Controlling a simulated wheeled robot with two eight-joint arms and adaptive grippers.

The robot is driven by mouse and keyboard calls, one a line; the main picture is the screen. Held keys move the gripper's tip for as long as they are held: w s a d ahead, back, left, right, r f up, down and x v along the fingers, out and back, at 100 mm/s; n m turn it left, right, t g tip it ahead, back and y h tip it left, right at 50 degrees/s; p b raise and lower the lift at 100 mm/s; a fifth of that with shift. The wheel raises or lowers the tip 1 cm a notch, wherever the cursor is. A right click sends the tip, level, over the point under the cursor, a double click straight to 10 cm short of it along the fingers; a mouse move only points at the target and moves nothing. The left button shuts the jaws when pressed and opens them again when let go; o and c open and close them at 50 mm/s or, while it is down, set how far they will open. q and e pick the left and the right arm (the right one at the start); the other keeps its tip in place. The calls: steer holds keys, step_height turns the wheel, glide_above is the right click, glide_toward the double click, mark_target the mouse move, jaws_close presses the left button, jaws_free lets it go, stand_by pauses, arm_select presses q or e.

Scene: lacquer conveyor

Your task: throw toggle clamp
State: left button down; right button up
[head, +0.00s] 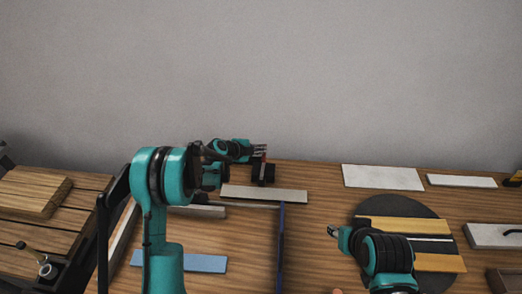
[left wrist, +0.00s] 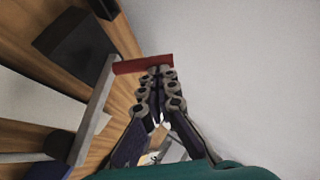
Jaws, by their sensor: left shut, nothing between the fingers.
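The toggle clamp shows as a small dark body (head: 262,174) with a bit of red, at the back of the wooden table in the head view. In the left wrist view its red handle (left wrist: 143,64) lies across, right at my fingertips. My left gripper (head: 259,150) is just above the dark body, and it shows in the left wrist view (left wrist: 160,72) with its fingers together and nothing between them. I cannot tell if the fingertips touch the red handle. My right gripper (head: 333,231) is far from the clamp, beside the dark disc; its jaws are too small to read.
A pale strip (head: 264,194) lies in front of the clamp, with a thin blue bar (head: 281,245) running toward me. A blue slab (head: 190,262) lies at front left. The dark round disc (head: 430,211) carries strips. White slabs (head: 383,178) lie at back right. A grey wall stands behind.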

arm_select(q)
steer(key=shift+w, duration=0.15)
steer(key=shift+w+f+n+g+y, duration=0.2)
steer(key=shift+w+n+g, duration=0.1)
steer(key=shift+w+g, duration=0.6)
steer(key=shift+w+f+n+g+y, duration=0.15)
steer(key=shift+w+n+g, duration=0.15)
steer(key=shift+w+g, duration=0.55)
steer(key=shift+w+d, duration=0.1)
steer(key=shift+w, duration=0.15)
